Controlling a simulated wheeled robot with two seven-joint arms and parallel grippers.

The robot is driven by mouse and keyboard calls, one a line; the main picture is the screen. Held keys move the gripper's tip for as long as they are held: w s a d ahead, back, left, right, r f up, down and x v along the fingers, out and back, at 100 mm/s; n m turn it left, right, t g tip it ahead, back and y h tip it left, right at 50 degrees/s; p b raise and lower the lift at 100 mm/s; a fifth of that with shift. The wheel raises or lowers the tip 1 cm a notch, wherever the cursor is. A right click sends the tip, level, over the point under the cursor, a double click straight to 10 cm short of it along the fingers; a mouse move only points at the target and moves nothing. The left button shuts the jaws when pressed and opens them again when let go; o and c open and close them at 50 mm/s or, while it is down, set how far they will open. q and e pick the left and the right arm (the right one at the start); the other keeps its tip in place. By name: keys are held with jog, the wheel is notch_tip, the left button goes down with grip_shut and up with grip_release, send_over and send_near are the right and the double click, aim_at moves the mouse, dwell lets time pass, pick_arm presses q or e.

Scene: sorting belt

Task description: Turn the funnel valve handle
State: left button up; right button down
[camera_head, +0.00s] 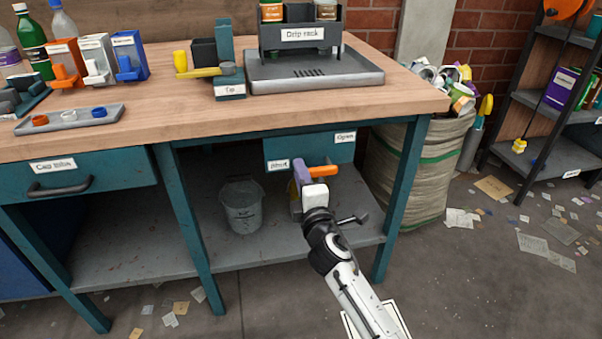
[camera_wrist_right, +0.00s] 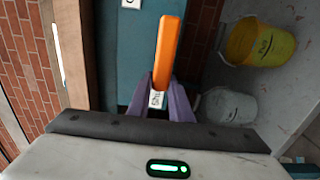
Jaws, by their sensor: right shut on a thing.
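The orange valve handle (camera_head: 322,172) sticks out at the front of the teal box under the bench, near labels that read "Open" (camera_head: 345,138) and "Shut" (camera_head: 278,165). In the right wrist view the orange handle (camera_wrist_right: 167,55) runs up from between the purple fingers. My right gripper (camera_head: 303,172) is shut on the handle. The right wrist view shows its fingers (camera_wrist_right: 168,98) on both sides of the handle's near end. The valve body behind is mostly hidden. My left gripper is not in view.
A grey bucket (camera_head: 241,207) stands on the lower shelf, left of my arm. A yellow bucket (camera_wrist_right: 262,42) shows in the right wrist view. Teal bench legs (camera_head: 402,200) and a full sack (camera_head: 415,175) stand at the right.

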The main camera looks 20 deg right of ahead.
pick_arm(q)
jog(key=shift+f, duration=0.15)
pick_arm(e)
jog(key=shift+f, duration=0.1)
jog(key=c, duration=1.6)
grip_release()
pick_arm(q)
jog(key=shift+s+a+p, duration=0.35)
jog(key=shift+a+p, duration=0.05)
jog(key=shift+p, duration=0.1)
pick_arm(e)
jog(key=s, duration=0.2)
jog(key=s+a, duration=0.1)
jog(key=s, duration=0.4)
jog(key=shift+s+a, duration=0.15)
jog(key=shift+s, duration=0.1)
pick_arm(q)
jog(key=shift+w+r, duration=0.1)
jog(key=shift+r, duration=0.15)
